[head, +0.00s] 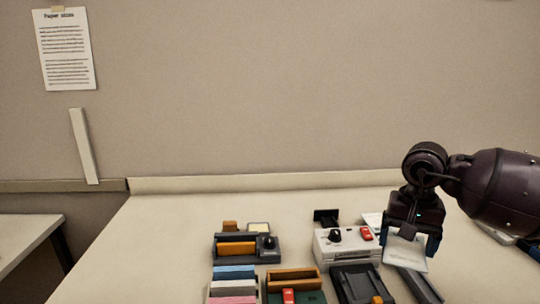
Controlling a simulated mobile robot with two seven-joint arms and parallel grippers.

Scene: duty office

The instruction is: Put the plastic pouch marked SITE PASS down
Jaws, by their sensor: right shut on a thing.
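My right gripper (411,241) comes in from the right and points down over the right part of the desk. It is shut on a pale, clear-looking pouch (405,256), which hangs below the fingers. Any marking on the pouch is too small to read. I cannot tell whether its lower edge touches anything below. My left gripper is not in view.
On the desk (170,225) a white device (345,247) with a black knob and red switch stands just left of the pouch. A grey device (247,248), card stacks (233,288) and a dark tray (358,284) stand nearby. The desk's left part is clear.

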